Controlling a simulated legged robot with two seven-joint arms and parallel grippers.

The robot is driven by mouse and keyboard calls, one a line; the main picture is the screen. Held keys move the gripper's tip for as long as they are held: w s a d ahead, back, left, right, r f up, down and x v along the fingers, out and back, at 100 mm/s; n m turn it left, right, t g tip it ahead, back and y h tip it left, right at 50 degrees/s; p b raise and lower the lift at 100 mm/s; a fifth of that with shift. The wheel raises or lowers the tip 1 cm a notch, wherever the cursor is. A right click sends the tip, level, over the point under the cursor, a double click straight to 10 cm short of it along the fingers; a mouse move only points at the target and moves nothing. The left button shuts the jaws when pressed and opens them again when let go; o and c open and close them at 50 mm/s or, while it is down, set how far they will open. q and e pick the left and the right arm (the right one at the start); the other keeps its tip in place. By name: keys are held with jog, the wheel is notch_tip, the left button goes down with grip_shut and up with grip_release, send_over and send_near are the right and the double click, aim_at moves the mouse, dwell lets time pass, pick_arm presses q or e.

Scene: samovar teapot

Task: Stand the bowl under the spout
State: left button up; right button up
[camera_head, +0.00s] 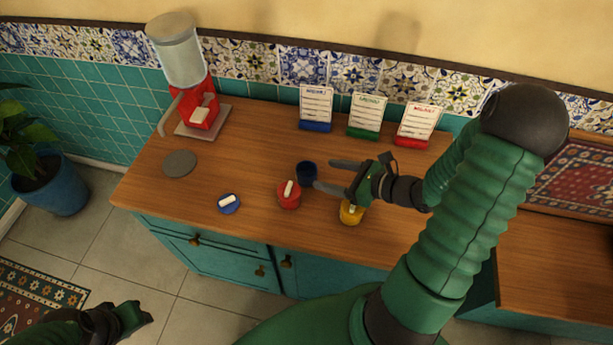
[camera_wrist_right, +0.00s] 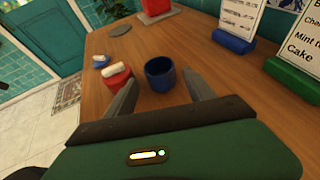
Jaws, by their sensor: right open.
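A small dark blue bowl (camera_head: 307,168), open and upright, stands on the wooden counter. It also shows in the wrist view (camera_wrist_right: 159,75). My right gripper (camera_head: 324,174) is open, its fingertips pointing at the bowl. In the wrist view the bowl appears between and just beyond the fingertips (camera_wrist_right: 160,80); I cannot tell if they touch it. The red dispenser (camera_head: 198,107) with a clear tank stands at the back left on a grey base; its spout is too small to make out. My left gripper (camera_head: 132,318) is low at the left, off the counter; its jaw state is unclear.
A red pot (camera_head: 289,197) with a white piece on top stands close beside the bowl. A yellow pot (camera_head: 351,214) is below my right gripper. A blue lidded item (camera_head: 228,205) and a grey disc (camera_head: 180,163) lie left. Cards in stands (camera_head: 365,115) line the back.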

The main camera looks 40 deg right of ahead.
aim_at(299, 168)
jog(key=b+x, duration=0.1)
jog(key=x, duration=0.5)
jog(key=shift+w+a+f, duration=0.1)
jog(key=shift+w+a, duration=0.1)
jog(key=shift+w, duration=0.15)
jog(key=shift+s, duration=0.1)
jog(key=shift+c, duration=1.3)
grip_shut()
